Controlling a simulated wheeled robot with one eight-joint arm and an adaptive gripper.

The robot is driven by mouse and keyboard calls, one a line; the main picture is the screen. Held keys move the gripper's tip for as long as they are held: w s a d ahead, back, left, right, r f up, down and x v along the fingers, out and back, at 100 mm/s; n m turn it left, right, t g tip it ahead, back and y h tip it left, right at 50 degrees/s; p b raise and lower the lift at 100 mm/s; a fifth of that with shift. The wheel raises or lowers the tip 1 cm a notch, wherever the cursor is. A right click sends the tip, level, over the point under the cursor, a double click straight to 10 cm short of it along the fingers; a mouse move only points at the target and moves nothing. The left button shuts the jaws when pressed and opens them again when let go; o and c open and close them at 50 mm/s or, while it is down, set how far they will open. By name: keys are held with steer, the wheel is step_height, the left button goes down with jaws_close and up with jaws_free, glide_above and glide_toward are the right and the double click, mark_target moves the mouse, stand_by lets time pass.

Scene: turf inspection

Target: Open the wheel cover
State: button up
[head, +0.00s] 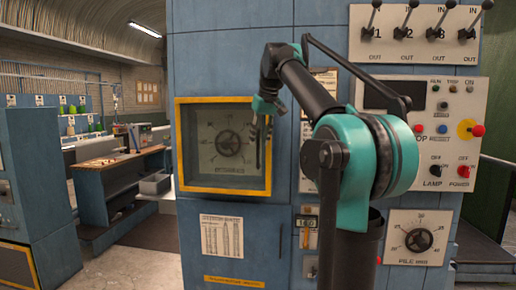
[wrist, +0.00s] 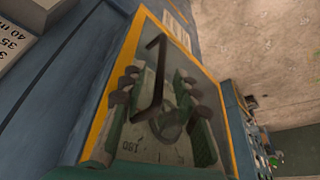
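The wheel cover (head: 181,150) is a clear pane in a yellow frame on the blue cabinet, and it looks closed. Behind the pane is a dark handwheel (head: 228,143) on a pale dial. My gripper (head: 263,122) is at the cover's right edge. In the wrist view, the cover's yellow frame (wrist: 106,88) is tilted and a dark bent handle (wrist: 152,82) stands across the pane. My gripper's fingers (wrist: 160,105) show apart on either side of the handle, with no grip on it visible. Whether they touch it is unclear.
A control panel (head: 458,128) with knobs and buttons is to the right, with several levers (head: 404,32) above it. A lower dial (head: 417,239) is at the right. A workbench (head: 115,175) stands at the left, with open floor before it.

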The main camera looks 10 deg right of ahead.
mark_target(258, 165)
steer(key=shift+x, duration=1.9)
steer(key=shift+c, duration=0.4)
jaws_close()
